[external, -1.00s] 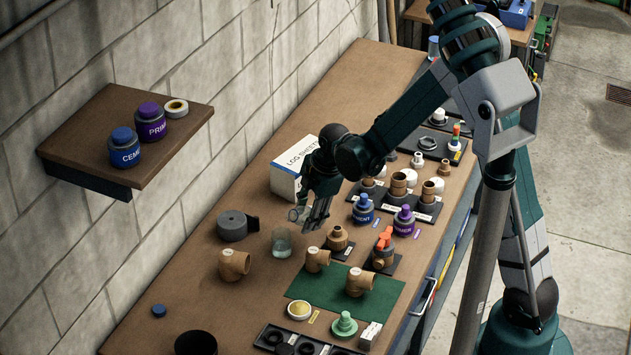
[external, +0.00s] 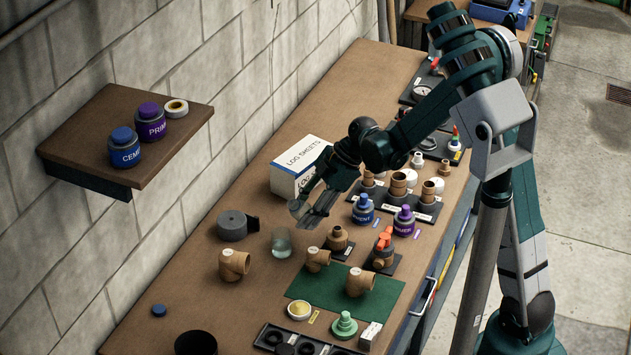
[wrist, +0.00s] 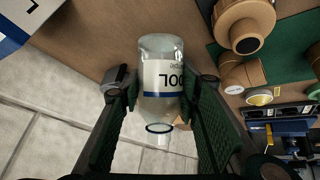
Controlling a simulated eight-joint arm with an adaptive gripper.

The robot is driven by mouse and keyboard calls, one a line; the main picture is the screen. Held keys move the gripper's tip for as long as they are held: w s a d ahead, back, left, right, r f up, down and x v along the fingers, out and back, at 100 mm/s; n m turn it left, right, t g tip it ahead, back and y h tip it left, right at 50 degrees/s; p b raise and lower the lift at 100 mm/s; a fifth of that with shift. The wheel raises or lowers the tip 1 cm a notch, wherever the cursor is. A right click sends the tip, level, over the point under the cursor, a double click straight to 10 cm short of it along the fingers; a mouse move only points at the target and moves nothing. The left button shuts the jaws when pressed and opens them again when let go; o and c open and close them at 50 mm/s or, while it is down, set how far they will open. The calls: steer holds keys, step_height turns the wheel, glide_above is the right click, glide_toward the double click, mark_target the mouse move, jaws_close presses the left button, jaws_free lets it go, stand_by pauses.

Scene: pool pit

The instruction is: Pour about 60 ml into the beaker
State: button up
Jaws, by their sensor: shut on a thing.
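In the external view the fingers and bottle are tilted, and the bottle is mostly hidden. The clear beaker (external: 281,240) stands upright on the bench, left of and below the gripper in the picture. Pale liquid shows in its lower part; the level is too small to read. I cannot tell whether liquid is flowing.
A log sheets box (external: 300,166) stands just behind the gripper. A grey round tape-like item (external: 232,226) and brown elbow fittings (external: 233,264) are near the beaker. A green mat (external: 385,292) and several jars and fittings lie to the right.

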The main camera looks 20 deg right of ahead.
steer(key=shift+w+d+f+g+y+b, duration=0.1)
steer(key=shift+d+f+g+y+b, duration=0.15)
steer(key=shift+f+y+b, duration=0.75)
steer(key=shift+w+d+f+g+y+b, duration=0.1)
steer(key=shift+d+f+g+y+b, duration=0.25)
steer(key=shift+b, duration=1.2)
steer(key=shift+r, duration=0.1)
steer(key=shift+w+d+r+m+g+y+b, duration=0.2)
steer(key=shift+r+y+b, duration=0.45)
steer(key=shift+r+y, duration=0.6)
steer(key=shift+s+d+r+m+g+y+b, duration=0.1)
steer(key=shift+r+m+g+y+b, duration=0.15)
steer(key=shift+r+y+b, duration=0.9)
